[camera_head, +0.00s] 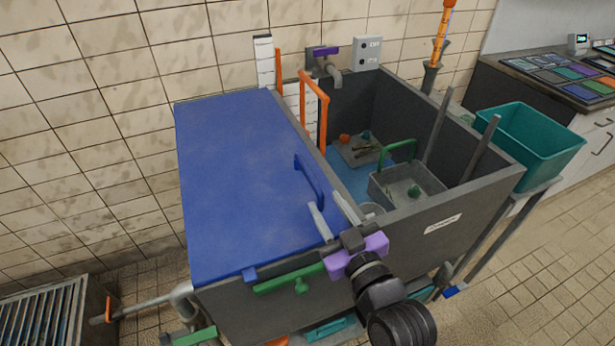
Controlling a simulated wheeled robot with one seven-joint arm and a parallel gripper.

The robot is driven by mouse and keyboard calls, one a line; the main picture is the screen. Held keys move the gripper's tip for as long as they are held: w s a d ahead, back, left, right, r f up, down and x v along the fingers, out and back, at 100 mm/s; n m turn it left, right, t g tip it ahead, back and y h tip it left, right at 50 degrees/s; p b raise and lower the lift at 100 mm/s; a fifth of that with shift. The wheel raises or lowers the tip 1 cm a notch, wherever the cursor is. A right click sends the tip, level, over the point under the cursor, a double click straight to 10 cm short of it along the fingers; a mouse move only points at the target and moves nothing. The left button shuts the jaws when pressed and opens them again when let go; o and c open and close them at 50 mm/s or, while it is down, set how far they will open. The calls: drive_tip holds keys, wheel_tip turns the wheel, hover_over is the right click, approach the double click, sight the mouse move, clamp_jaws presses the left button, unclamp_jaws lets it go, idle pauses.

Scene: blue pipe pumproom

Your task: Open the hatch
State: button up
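The hatch is a flat blue lid (240,185) lying shut over the left part of a dark grey tank (250,312). A blue bar handle (309,180) stands on the lid near its right edge. My gripper (325,200) comes in from the lower right, with a purple body and two pale fingers. The fingers are spread apart with nothing seen between them. The fingertips are just below the handle's near end in the picture; I cannot tell the exact gap in depth. My gripper hides part of the tank's front rim.
The tank's right part is open, with a grey basket (408,186) with a green handle inside. An orange rail (315,88) stands by the lid's far right corner. A green bar (288,280) is on the tank front. A teal bin (530,140) is at the right.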

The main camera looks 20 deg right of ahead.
sight(314, 178)
drive_tip(key=shift+w+r, duration=0.1)
drive_tip(key=shift+w, duration=0.65)
drive_tip(key=w+p, duration=0.1)
drive_tip(key=w, duration=0.5)
drive_tip(key=shift+w, duration=0.25)
drive_tip(key=shift+c, duration=0.5)
drive_tip(key=c, duration=0.7)
drive_tip(key=shift+d, duration=0.15)
